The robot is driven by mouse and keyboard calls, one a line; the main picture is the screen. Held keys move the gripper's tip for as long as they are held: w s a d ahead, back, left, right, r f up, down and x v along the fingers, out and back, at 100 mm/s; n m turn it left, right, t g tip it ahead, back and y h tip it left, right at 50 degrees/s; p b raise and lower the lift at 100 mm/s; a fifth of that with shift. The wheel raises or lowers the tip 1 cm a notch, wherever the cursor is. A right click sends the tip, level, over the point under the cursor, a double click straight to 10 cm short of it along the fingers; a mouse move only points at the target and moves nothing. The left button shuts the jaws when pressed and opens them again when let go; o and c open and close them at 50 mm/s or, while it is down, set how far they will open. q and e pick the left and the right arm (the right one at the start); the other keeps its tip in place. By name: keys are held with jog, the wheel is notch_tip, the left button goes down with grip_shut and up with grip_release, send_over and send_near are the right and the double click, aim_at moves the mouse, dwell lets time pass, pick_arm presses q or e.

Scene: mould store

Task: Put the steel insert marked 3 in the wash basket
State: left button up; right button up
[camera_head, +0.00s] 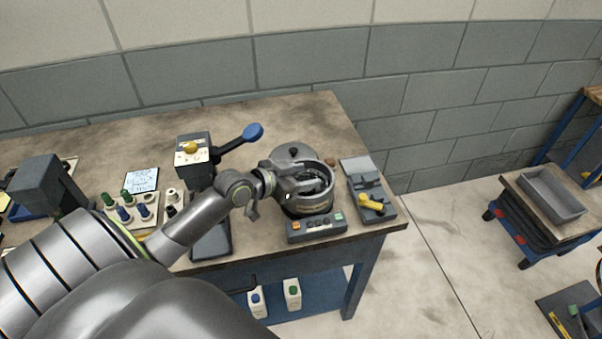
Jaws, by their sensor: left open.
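My left gripper (306,186) is open, over the round metal pot (308,208) of a bench machine with orange and green buttons. Its fingers overlap the pot's mouth in the picture. Something dark lies inside the pot, partly hidden by my fingers; I cannot tell if it is the wash basket. A grey round lid (290,160) with a black knob shows at the pot's back. I cannot make out a steel insert marked 3. My right gripper is not in view.
A pale rack (143,218) holds green, blue and dark-topped pieces. A lever press (194,150) stands behind my arm. A grey device with a yellow handle (371,203) stands right of the pot. A cart with a grey tray (553,197) is far right. Open floor lies between.

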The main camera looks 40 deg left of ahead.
pick_arm(q)
jog(key=shift+r, duration=0.15)
jog(key=shift+r+p, duration=0.3)
jog(key=shift+p, duration=0.1)
jog(key=shift+r+p, duration=0.45)
jog(key=shift+r, duration=0.05)
jog(key=v, duration=1.1)
jog(key=shift+s+p, duration=0.35)
jog(key=shift+s, duration=0.15)
jog(key=shift+a+f, duration=0.1)
jog(key=shift+f, duration=0.05)
